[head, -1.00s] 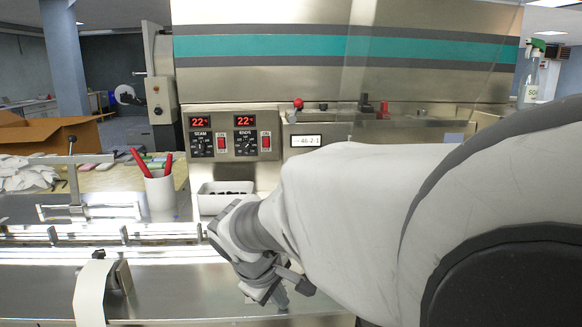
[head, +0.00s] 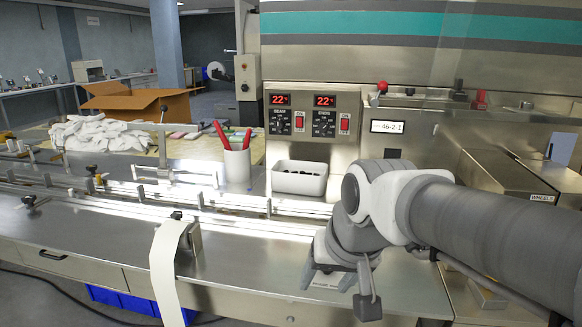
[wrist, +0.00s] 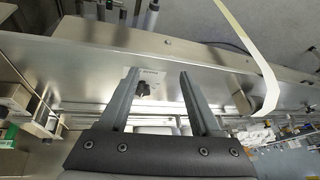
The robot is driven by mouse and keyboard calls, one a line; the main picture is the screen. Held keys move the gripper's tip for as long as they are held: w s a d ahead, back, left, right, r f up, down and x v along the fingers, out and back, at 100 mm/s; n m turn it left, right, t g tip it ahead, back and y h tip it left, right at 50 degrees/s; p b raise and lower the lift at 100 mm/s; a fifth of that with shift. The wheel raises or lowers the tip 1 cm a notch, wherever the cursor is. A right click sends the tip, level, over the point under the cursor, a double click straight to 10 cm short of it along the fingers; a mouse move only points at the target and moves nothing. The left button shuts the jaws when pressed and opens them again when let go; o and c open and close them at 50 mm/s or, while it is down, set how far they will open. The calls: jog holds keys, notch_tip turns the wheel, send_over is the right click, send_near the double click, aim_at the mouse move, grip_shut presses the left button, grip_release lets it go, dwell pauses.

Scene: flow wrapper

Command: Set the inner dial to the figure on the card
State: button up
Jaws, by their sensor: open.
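My gripper (head: 328,282) is open and empty, pointing down over the steel deck in the head view. Its two fingers also show in the wrist view (wrist: 158,76). A black knob (wrist: 143,89) on a pale plate shows between the fingers there, close to the left one. It looks apart from the fingers, at a depth I cannot judge; its setting is too small to read. On the panel are the SEAM dial (head: 280,122) and the ENDS dial (head: 324,123), under red displays reading 22.
A white bin (head: 299,178) of dark pieces and a white cup (head: 237,164) with red-handled tools stand behind the deck. A white strip (head: 164,270) hangs over the front edge. A lidded box labelled WHEELS (head: 510,178) is at right. Deck left of my gripper is mostly clear.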

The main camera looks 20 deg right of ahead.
jog(key=w+d+r+m+g+h+p, duration=0.1)
jog(key=w+d+r+m+h+p, duration=0.3)
jog(key=w+d, duration=0.45)
jog(key=w+d+r+m+g+h+p, duration=0.15)
jog(key=w+d+r+m+p, duration=0.35)
jog(key=d, duration=0.7)
jog(key=w+d+r+m+g+h+p, duration=0.1)
jog(key=w+d+r+m+h+p, duration=0.2)
jog(key=w+d+p, duration=0.55)
jog(key=shift+h, duration=0.25)
jog(key=b+x, duration=0.1)
jog(key=x, duration=0.5)
jog(key=s+b+x, duration=0.1)
jog(key=x, duration=0.5)
jog(key=b+x, duration=0.1)
jog(key=x, duration=0.5)
jog(key=shift+s+d, duration=0.2)
jog(key=shift+s, duration=0.05)
grip_shut()
